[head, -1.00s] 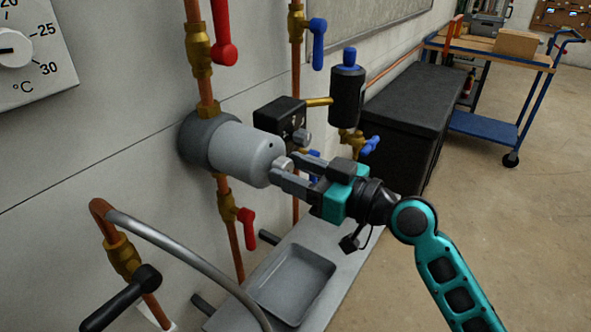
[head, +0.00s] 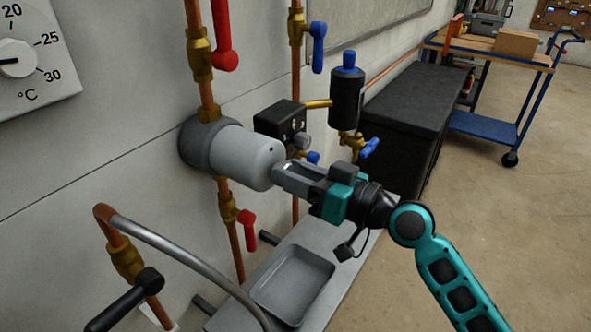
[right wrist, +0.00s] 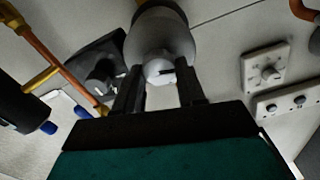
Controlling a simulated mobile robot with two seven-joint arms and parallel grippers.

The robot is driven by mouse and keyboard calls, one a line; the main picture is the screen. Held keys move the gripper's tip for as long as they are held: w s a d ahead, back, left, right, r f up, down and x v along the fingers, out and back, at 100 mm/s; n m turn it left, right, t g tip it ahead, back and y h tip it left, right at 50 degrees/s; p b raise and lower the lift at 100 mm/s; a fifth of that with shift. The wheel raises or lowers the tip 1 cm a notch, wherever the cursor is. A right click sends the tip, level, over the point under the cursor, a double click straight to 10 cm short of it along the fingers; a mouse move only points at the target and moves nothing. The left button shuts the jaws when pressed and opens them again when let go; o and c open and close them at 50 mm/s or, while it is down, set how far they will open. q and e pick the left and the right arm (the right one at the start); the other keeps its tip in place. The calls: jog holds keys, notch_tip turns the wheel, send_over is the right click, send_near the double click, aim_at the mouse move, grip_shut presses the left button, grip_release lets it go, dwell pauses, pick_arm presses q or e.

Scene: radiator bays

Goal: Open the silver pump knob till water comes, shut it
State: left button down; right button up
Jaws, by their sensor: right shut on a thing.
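The grey cylindrical pump (head: 247,156) sits on the vertical copper pipe at the wall. Its small silver knob (right wrist: 160,70) is at the centre of the pump's end face in the right wrist view, with a slot across it. My right gripper (head: 283,174) is shut on the knob, one finger on each side. In the head view the fingers hide most of the knob. No water shows at the pump or in the grey tray (head: 292,285) below. My left gripper is not in view.
Red-handled valves (head: 224,40) sit above and below the pump. A black box (head: 281,121) with its own knob and a black cylinder (head: 346,97) are close behind the gripper. A grey hose (head: 185,258) curves in front.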

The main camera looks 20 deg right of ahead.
jog(key=shift+w+d+m+p, duration=0.1)
jog(key=shift+m+p, duration=0.95)
jog(key=shift+m, duration=1.6)
jog(key=shift+d+m+p, duration=0.1)
jog(key=shift+m+p, duration=0.9)
jog(key=shift+m, duration=1.95)
jog(key=o, duration=1)
jog(key=shift+o, duration=0.2)
jog(key=shift+f, duration=0.1)
